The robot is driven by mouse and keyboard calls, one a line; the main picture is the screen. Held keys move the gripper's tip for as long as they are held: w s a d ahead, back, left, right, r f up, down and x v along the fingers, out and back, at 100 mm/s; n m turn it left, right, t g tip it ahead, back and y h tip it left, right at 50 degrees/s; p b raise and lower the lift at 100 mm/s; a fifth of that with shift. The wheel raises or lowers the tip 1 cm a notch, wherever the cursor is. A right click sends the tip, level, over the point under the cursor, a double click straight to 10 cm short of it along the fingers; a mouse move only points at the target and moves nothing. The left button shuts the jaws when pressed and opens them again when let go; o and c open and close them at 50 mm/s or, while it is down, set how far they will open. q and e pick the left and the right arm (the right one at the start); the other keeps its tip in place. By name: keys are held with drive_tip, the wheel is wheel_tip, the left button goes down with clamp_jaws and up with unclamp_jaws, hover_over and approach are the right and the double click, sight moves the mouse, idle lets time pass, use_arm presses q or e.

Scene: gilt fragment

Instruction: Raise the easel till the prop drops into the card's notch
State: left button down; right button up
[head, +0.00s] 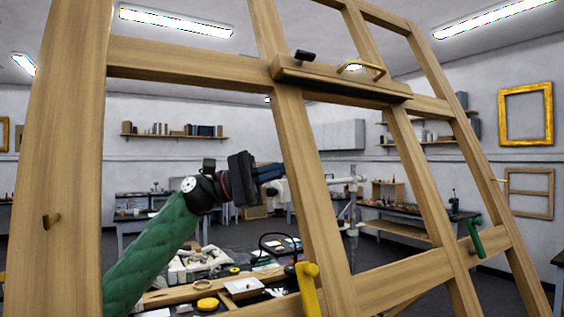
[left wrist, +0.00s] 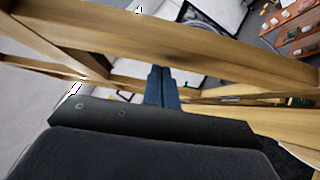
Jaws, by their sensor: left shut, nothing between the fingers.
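A large wooden easel frame (head: 368,270) fills the head view, its posts and crossbars very near the camera. My left gripper (head: 272,172) reaches in from the left behind the front posts, its fingertips partly hidden by or just beside the middle post. In the left wrist view, the blue fingers (left wrist: 162,88) are together and empty, close to a wooden beam (left wrist: 150,36) that crosses above them. I cannot tell whether they touch it. I cannot make out the prop or the card's notch. My right gripper is not in view.
A ledge (head: 335,82) with a small black block and a brass handle crosses the frame. Behind stands a cluttered table with a yellow roll (head: 207,304) and white box (head: 243,287). Benches line the walls.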

use_arm(q)
drive_tip(key=shift+s+d+r, duration=0.1)
drive_tip(key=shift+s+d, duration=0.15)
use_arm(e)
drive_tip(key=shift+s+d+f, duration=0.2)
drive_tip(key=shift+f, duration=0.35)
